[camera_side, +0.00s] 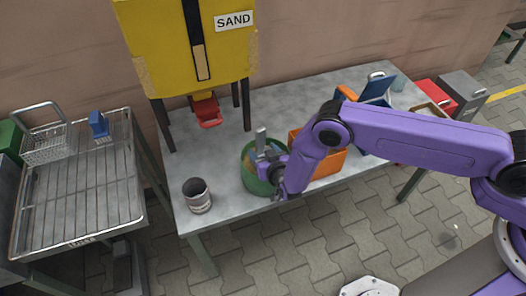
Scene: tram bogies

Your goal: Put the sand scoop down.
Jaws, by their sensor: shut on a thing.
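My gripper (268,165) is over the green bucket (252,182) on the grey table, with its fingers partly hidden by my own wrist. It is shut on the sand scoop, of which a light grey upright part (261,139) shows above the bucket's rim. The scoop's lower part is hidden by the gripper and the bucket, so I cannot tell whether it touches the sand inside. Some tan sand shows at the bucket's left inner side.
The yellow sand hopper (190,45) with a red chute (206,110) stands behind. The table (222,205) is bare between cup and bucket.

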